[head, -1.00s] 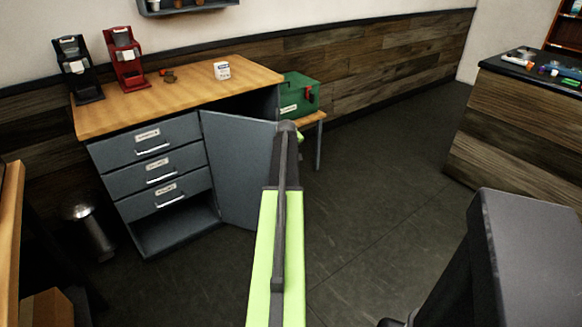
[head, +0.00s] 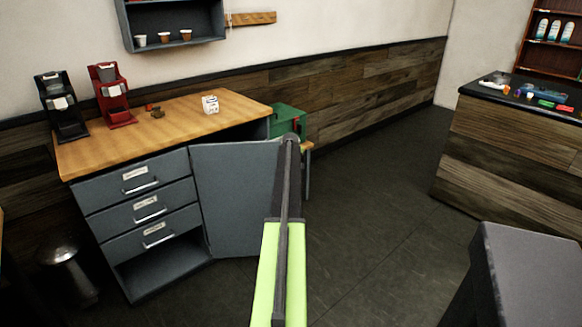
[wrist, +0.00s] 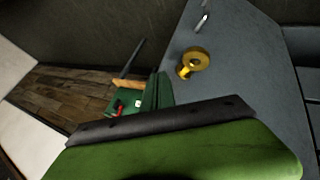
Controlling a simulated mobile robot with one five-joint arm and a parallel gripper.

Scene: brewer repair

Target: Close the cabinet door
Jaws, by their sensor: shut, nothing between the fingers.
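The cabinet door (head: 232,200) is a plain grey panel on the grey cabinet (head: 160,275). It stands ajar, angled out over the floor to the right of the drawers, with a dark gap behind its top right edge. In the wrist view, a grey panel (wrist: 240,65) that looks like the door carries a gold knob-like piece (wrist: 194,62). My green and black arm reaches toward the door's right edge in the head view and hides part of it. My gripper (wrist: 165,120) is shut and empty, near the panel; I cannot tell whether it touches.
The wooden top (head: 170,125) holds a black brewer (head: 62,108), a red brewer (head: 112,97) and a small white box (head: 210,104). A green case (head: 287,121) stands behind the door. A metal bin (head: 67,270) is at left. Open floor (head: 370,200) lies to the right.

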